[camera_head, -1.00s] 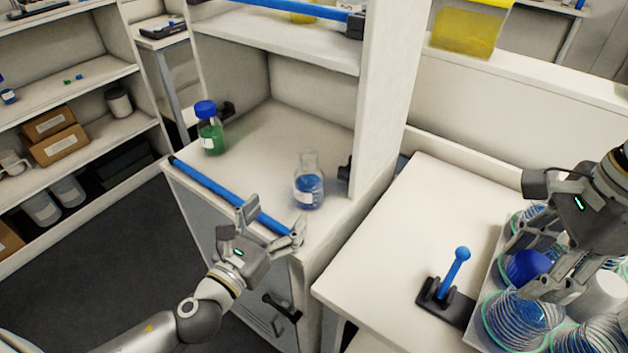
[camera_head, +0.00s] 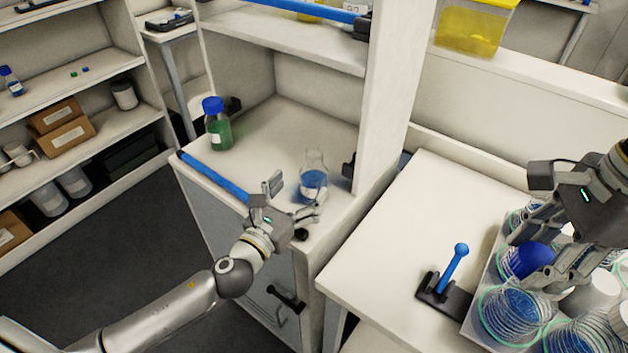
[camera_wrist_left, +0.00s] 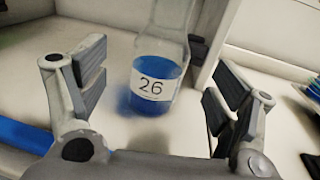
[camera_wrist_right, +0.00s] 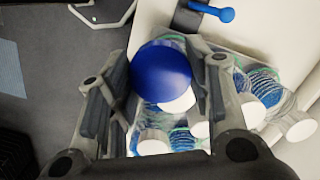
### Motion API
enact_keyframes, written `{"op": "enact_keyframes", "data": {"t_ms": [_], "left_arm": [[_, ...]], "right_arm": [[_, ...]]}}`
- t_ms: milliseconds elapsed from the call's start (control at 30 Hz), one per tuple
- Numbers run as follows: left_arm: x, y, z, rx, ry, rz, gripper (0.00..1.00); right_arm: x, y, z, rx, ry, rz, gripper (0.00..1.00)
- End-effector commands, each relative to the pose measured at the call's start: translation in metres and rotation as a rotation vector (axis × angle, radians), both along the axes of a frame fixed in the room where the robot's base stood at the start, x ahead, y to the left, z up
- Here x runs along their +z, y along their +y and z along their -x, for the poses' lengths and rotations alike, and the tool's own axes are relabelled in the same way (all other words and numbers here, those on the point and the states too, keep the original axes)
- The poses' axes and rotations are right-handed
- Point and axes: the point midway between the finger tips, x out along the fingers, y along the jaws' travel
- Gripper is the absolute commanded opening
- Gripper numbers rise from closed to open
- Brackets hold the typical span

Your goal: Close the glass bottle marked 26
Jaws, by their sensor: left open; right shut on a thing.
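The glass bottle marked 26 (camera_head: 313,182) stands upright and uncapped on the cabinet shelf, with blue liquid inside. In the left wrist view its label (camera_wrist_left: 151,87) reads 26, and it stands between the fingers, a little beyond them. My left gripper (camera_head: 297,197) is open, just in front of the bottle and apart from it. My right gripper (camera_head: 528,255) is shut on a blue cap (camera_head: 532,259), above a tray of bottles at the right. The cap also shows between the fingers in the right wrist view (camera_wrist_right: 160,73).
A green-filled bottle with a blue cap (camera_head: 217,124) stands left on the shelf. A blue handle bar (camera_head: 215,177) runs along the shelf's front edge. A black stand with a blue lever (camera_head: 455,265) sits on the white table, left of the tray (camera_head: 484,305).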

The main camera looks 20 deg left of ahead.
Motion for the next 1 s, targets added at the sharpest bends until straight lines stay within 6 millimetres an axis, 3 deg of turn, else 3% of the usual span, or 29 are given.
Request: {"op": "enact_keyframes", "data": {"t_ms": [267, 633, 1000], "left_arm": [[0.000, -0.001, -0.004, 0.001, 0.000, 0.000, 0.84], [-0.005, -0.011, -0.047, 0.001, -0.001, 0.000, 0.84], [-0.007, -0.012, -0.050, 0.001, 0.001, 0.000, 0.84]], "right_arm": [[0.002, 0.000, 0.000, 0.000, 0.000, 0.000, 0.34], [0.014, 0.000, 0.000, 0.000, 0.000, 0.000, 0.34], [0.014, 0.000, 0.000, 0.000, 0.000, 0.000, 0.34]]}}
